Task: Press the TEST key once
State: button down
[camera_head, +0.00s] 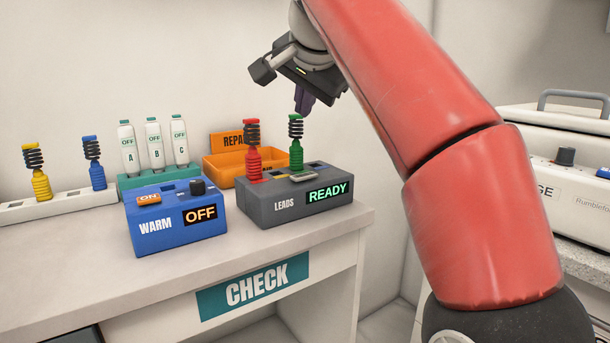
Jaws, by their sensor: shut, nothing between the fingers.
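A grey box (310,213) marked LEADS stands near the right end of the counter. Its display (328,192) reads READY in green. A red coiled lead (253,160) and a green coiled lead (296,150) stand upright in its top. A small pale key (303,177) lies on the top near the front edge; I cannot read TEST on it. My gripper (303,108) is shut and empty, just above and behind or over the green lead in the picture. I cannot tell whether they touch.
A blue WARM box (160,236) reading OFF stands left of the grey box. Behind are a teal rack (133,181) with white tubes A, B, C and an orange REPAIR bin (215,166). A white strip (70,201) at left holds yellow and blue leads. The front counter is clear.

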aim_at(305, 177)
jog(key=shift+f, duration=0.1)
jog(key=shift+f+b, duration=2.3)
jog(key=shift+f, duration=2)
jog(key=shift+f, duration=0.45)
jog(key=shift+f+b, duration=0.4)
jog(key=shift+b, duration=0.1)
jog(key=shift+r+p, duration=0.9)
jog(key=shift+p, duration=0.1)
